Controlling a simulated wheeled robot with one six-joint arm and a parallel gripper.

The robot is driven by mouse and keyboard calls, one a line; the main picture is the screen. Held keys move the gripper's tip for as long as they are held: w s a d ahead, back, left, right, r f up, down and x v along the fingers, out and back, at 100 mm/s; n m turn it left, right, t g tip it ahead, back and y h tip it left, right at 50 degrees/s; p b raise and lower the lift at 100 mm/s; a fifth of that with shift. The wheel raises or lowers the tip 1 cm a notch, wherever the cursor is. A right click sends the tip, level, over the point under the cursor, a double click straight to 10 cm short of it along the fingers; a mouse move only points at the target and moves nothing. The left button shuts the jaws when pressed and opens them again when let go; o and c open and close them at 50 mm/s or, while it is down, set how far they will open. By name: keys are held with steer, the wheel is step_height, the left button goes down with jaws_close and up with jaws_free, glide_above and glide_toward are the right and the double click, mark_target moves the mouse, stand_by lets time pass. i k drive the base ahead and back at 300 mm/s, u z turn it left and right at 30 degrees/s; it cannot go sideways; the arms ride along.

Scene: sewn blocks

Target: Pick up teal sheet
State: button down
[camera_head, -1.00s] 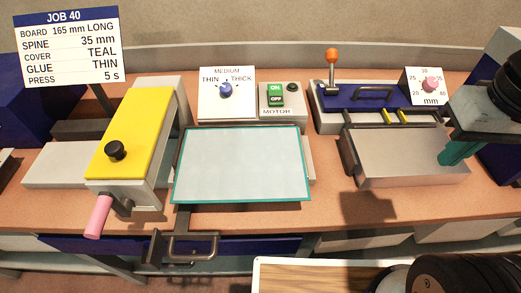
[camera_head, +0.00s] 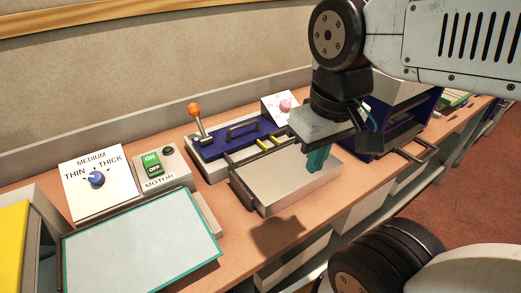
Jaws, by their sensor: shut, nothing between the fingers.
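My gripper (camera_head: 319,158) hangs over the grey metal block (camera_head: 285,185) in the middle of the bench. Its teal fingers are together and nothing shows between them. A flat pale panel with a teal edge (camera_head: 140,252) lies at the lower left, well apart from my gripper. I cannot tell whether it is the teal sheet. A small green flat item (camera_head: 455,98) shows at the far right, partly hidden behind my arm. No plainly all-teal sheet is in view.
A blue-topped device with an orange-knobbed lever (camera_head: 194,109) stands behind the block. A dial panel (camera_head: 97,179) and motor switch box (camera_head: 158,169) stand behind the pale panel. A dark blue machine (camera_head: 372,142) stands right of the block. Brown floor is clear at right.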

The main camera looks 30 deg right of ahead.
mark_target(148, 247)
steer(key=k, duration=0.5)
steer(key=z, duration=1.55)
steer(key=k, duration=1.05)
steer(key=u, duration=0.65)
